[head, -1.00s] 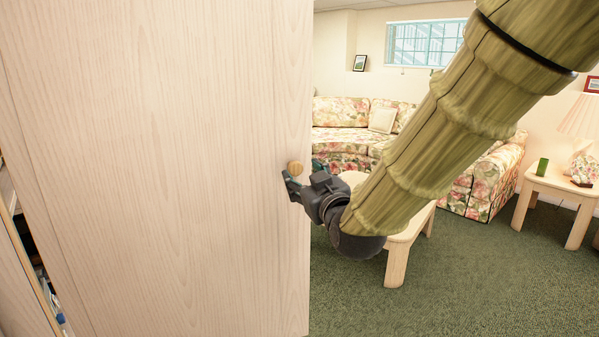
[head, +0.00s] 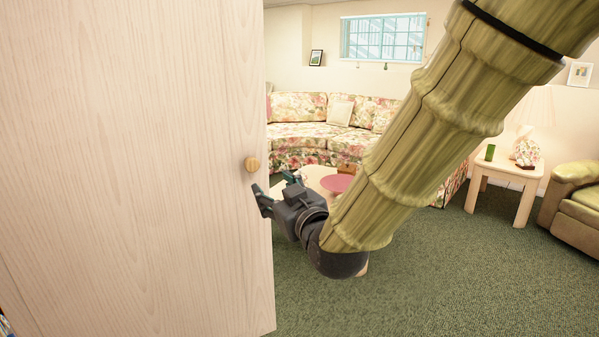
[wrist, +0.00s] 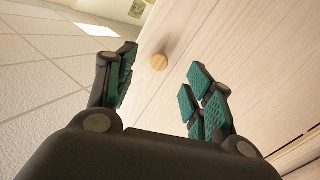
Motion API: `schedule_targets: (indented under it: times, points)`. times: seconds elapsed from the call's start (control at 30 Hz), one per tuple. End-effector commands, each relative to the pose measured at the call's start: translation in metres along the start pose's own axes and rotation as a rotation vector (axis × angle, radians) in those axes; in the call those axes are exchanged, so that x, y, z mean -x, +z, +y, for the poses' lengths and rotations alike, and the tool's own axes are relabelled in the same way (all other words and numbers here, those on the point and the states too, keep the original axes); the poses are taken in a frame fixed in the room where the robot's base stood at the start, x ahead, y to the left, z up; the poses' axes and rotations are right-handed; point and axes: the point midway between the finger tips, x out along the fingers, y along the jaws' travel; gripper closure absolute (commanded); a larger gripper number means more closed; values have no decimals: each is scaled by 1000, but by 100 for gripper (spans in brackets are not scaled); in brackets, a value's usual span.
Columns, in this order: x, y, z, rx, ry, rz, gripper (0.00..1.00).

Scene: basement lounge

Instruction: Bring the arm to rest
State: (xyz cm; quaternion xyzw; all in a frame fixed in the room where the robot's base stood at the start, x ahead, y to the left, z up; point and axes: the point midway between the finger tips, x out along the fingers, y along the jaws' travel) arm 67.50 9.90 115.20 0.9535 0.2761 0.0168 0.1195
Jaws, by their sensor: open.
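My gripper (head: 275,190) is open and empty in the head view, just below and to the right of a round wooden knob (head: 252,164). The knob sits near the right edge of a pale wood door (head: 130,170). In the wrist view, the two green-padded fingers of my gripper (wrist: 160,88) are spread apart. The knob (wrist: 159,62) shows beyond them, in the gap and nearer the left finger, and appears free of both. My arm reaches down from the upper right of the head view.
The door fills the left of the head view. A low table (head: 318,178) with a pink round item (head: 336,183) stands behind my gripper. A floral sofa (head: 300,135), a side table (head: 505,171) with a lamp, and an armchair (head: 575,205) stand farther back. Green carpet (head: 450,280) is clear at lower right.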

Motion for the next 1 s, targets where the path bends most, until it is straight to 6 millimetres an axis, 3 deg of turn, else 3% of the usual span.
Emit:
schedule_targets:
  times: [0.47,0.77,1.0]
  points:
    - [21,170,23,-175,38,-309,48]
    - [59,276,24,-280,66,-511,48]
    - [103,354,18,-361,92,-676,48]
